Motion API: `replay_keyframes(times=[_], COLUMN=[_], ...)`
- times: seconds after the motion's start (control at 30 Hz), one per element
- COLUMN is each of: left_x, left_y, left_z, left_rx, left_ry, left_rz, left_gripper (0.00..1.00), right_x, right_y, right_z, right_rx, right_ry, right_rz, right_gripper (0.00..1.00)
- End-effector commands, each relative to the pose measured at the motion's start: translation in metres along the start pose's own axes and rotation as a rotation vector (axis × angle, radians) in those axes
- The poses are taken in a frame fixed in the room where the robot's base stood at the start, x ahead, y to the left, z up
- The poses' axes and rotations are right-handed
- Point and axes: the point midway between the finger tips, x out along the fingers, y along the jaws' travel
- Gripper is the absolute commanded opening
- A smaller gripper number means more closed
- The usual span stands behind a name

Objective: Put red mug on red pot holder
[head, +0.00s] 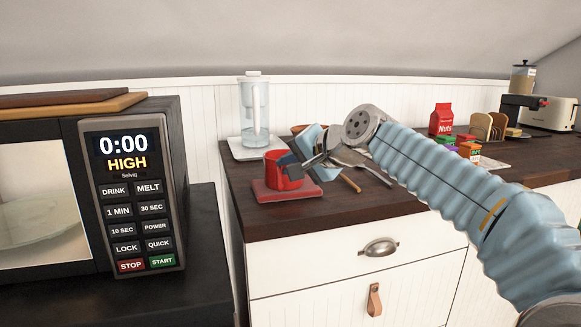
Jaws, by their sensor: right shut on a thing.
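The red mug (280,171) is at the left end of the dark wooden counter. It appears upright over the red pot holder (271,194), a flat square pad near the counter's front left corner. I cannot tell whether the mug's base rests on the pad or hangs just above it. My right gripper (291,164) reaches in from the right and is shut on the mug at its right side. The gripper hides part of the mug's right side. My left gripper is not in view.
A water filter pitcher (254,110) stands on a white board (240,149) behind the mug. A wooden utensil (351,183) lies right of the pad. A black microwave (130,190) stands at left. A red nuts bag (441,119) and toaster (552,113) are farther right.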

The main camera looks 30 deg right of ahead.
Motion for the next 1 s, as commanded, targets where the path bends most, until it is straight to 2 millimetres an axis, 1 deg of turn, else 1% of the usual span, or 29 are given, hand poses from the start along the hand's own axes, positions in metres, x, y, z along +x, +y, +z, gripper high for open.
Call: replay_keyframes(times=[0.17, 0.2, 0.37, 0.63, 0.73, 0.87, 1.0], left_x=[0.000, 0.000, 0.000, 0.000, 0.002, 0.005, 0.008], left_y=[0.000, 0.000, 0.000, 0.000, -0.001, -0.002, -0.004], left_z=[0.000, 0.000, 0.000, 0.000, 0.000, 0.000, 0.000], left_rx=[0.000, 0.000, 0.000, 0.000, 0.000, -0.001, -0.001], left_ry=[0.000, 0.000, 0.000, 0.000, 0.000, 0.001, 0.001], left_rz=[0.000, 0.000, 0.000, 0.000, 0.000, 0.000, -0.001], left_gripper=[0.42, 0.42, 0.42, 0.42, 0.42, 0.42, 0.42], right_x=[-0.001, 0.000, 0.000, 0.000, -0.007, -0.029, -0.063], right_y=[-0.001, 0.001, 0.001, 0.000, 0.000, 0.000, 0.000], right_z=[-0.001, 0.000, 0.000, 0.000, 0.000, 0.001, 0.000], right_rx=[-0.001, 0.000, 0.000, 0.000, -0.001, -0.003, -0.003], right_ry=[0.003, 0.001, 0.001, 0.001, 0.003, 0.003, 0.004], right_rz=[-0.003, 0.001, 0.000, 0.000, -0.001, -0.003, -0.004], right_gripper=[0.00, 0.14, 0.38, 0.38, 0.38, 0.38, 0.38])
